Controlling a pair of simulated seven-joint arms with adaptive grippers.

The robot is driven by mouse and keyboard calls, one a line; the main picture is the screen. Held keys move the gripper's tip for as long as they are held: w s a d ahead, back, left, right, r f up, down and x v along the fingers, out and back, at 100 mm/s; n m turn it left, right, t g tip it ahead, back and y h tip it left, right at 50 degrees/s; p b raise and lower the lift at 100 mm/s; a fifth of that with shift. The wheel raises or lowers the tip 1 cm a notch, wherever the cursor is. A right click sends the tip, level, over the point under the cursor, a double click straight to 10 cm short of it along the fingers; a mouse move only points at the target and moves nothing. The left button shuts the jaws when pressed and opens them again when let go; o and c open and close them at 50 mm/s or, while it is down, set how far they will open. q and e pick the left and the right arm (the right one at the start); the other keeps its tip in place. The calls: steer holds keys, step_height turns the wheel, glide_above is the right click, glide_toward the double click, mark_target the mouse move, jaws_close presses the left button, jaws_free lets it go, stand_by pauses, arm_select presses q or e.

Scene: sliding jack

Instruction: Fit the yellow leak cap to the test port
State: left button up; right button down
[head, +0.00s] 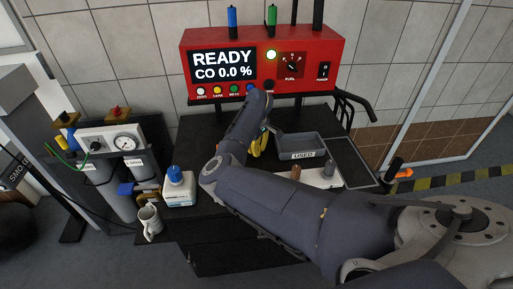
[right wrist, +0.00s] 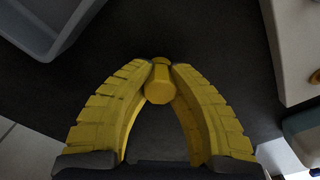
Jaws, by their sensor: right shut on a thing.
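The yellow leak cap (right wrist: 160,84) is held between the tips of my right gripper's yellow fingers (right wrist: 160,72) in the right wrist view. In the head view my right gripper (head: 257,150) shows as a little yellow behind my forearm, above the black bench and left of the grey USED tray; the cap cannot be made out there. The red analyser (head: 263,62) stands behind the bench, with READY and CO 0.0 % on its screen. A dark round fitting (head: 269,86) shows low on its front; I cannot tell if it is the test port. My left gripper is not in view.
The grey USED tray (head: 305,156) is right of my gripper. Gas cylinders with a gauge panel (head: 110,141) are further left. Black hoses (head: 356,104) hang right of the analyser.

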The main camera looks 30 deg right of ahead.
stand_by(0.3)
steer(key=c, duration=1.3)
jaws_free()
